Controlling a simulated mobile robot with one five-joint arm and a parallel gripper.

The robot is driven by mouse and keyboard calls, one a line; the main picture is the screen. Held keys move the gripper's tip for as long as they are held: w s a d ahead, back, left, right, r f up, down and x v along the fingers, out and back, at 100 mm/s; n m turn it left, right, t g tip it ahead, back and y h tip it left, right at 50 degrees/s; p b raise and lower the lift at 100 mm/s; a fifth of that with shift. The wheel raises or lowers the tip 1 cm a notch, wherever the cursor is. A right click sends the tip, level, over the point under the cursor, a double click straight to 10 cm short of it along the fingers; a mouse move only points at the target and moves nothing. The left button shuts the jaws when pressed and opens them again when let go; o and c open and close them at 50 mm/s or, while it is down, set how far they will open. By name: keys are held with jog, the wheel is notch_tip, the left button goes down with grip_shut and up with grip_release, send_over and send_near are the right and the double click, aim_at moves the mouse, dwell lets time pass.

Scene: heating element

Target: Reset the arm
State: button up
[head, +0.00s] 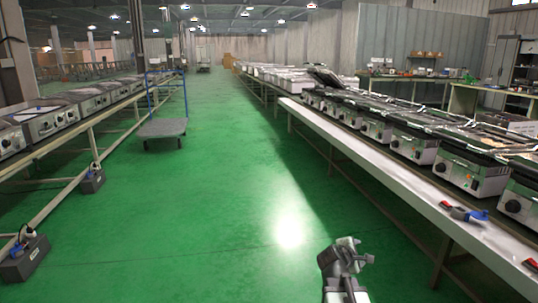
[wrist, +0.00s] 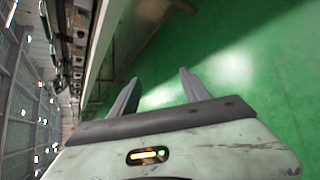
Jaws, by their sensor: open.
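My gripper (head: 347,253) is at the bottom of the head view, a little right of the middle, over the green floor. It is beside the white front ledge of the right-hand bench and apart from it. In the wrist view my gripper (wrist: 158,88) shows two grey fingers spread apart with only green floor between them. It is open and empty. The wrist view is tilted, with the bench row at its left.
The right bench (head: 375,165) carries a long row of heating units (head: 417,148). A blue-handled tool (head: 468,215) lies on its ledge. A blue cart (head: 163,125) stands in the aisle. The left bench (head: 60,145) holds more units, with black boxes (head: 25,258) below.

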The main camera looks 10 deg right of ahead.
jog(key=s+a+f+m+g+y, duration=0.2)
jog(key=a+f+m+y, duration=0.3)
jog(key=a, duration=0.8)
jog(key=s+a+f+m+g+y, duration=0.55)
jog(key=s+a+m, duration=0.45)
jog(key=s+a, duration=0.25)
notch_tip(320, 180, up, 37)
jog(key=h+p, duration=0.1)
jog(key=p, duration=3.7)
jog(key=shift+w+r, duration=0.2)
jog(key=shift+w, duration=0.2)
jog(key=c, duration=0.4)
jog(key=shift+d, duration=0.1)
